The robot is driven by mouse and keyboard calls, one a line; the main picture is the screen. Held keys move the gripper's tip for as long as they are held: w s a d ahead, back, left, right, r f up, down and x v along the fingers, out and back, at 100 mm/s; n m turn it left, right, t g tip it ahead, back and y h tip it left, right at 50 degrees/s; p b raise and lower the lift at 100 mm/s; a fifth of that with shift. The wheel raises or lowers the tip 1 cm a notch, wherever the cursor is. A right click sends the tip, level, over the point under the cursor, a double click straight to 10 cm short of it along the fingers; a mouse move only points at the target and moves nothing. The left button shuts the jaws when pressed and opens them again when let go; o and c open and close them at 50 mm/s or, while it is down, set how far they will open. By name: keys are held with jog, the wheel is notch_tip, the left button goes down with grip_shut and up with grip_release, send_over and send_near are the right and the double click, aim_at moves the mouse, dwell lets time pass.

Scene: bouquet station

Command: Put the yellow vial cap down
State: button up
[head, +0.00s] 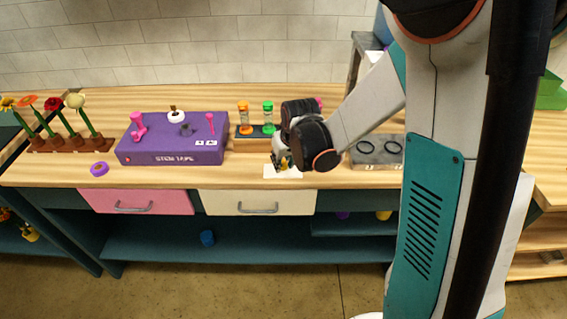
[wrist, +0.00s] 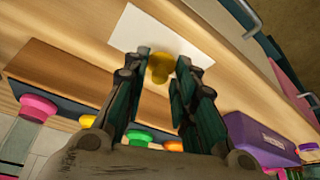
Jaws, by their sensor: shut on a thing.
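My gripper (wrist: 158,75) is shut on the yellow vial cap (wrist: 160,66), which shows between the fingertips in the wrist view. Behind the cap lies a white card (wrist: 128,38) on the wooden counter. In the head view my gripper (head: 282,163) is low over the card (head: 283,172), near the counter's front edge. The cap is mostly hidden there by my gripper. I cannot tell whether the cap touches the card.
A wooden vial rack (head: 245,145) with orange and green vials stands just behind my gripper. A purple stem tape box (head: 160,152), a purple ring (head: 99,169) and a flower rack (head: 70,144) are to the left. A grey box (head: 372,160) stands to the right.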

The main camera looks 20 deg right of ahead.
jog(key=shift+f, duration=0.1)
jog(key=shift+f+b, duration=0.4)
jog(key=shift+f, duration=0.1)
jog(key=shift+f, duration=0.1)
jog(key=o, duration=0.7)
